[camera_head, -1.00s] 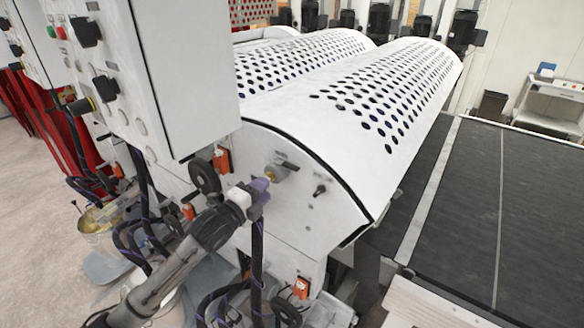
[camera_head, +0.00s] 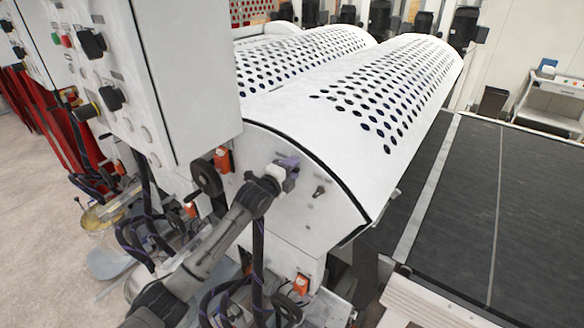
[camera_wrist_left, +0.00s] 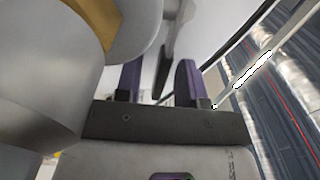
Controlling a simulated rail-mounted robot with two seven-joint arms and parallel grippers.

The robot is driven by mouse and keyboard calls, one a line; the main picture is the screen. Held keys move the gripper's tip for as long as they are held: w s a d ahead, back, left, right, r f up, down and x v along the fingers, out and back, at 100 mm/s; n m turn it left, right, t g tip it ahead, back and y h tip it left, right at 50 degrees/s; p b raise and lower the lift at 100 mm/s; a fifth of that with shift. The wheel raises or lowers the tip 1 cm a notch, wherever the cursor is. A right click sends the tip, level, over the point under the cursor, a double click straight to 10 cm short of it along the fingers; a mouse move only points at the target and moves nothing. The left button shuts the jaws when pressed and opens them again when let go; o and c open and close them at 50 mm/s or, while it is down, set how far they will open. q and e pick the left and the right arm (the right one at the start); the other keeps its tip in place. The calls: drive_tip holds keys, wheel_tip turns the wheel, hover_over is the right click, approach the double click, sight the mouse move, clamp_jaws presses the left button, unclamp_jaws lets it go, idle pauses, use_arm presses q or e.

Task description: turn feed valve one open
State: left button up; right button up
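My left gripper (camera_head: 287,172) with purple fingers is at the white end panel of the roller coater, over the spot of a brass valve with a dark lever; it hides most of that valve in the head view. In the left wrist view the left gripper (camera_wrist_left: 160,82) is open. A dark lever (camera_wrist_left: 163,72) shows between its fingers, with gaps on both sides. A large grey body with a brass-coloured band (camera_wrist_left: 98,18) fills the left of that view, likely the valve close up. No label is readable. My right gripper is not in view.
A small dark switch (camera_head: 320,191) sits right of the gripper on the panel. A black handwheel (camera_head: 207,180) and orange switch (camera_head: 222,158) are to its left. The white control cabinet (camera_head: 185,80) overhangs at upper left. Dark hoses hang below.

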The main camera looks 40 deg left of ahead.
use_arm(q)
drive_tip(key=shift+w, duration=0.1)
clamp_jaws()
idle(0.4)
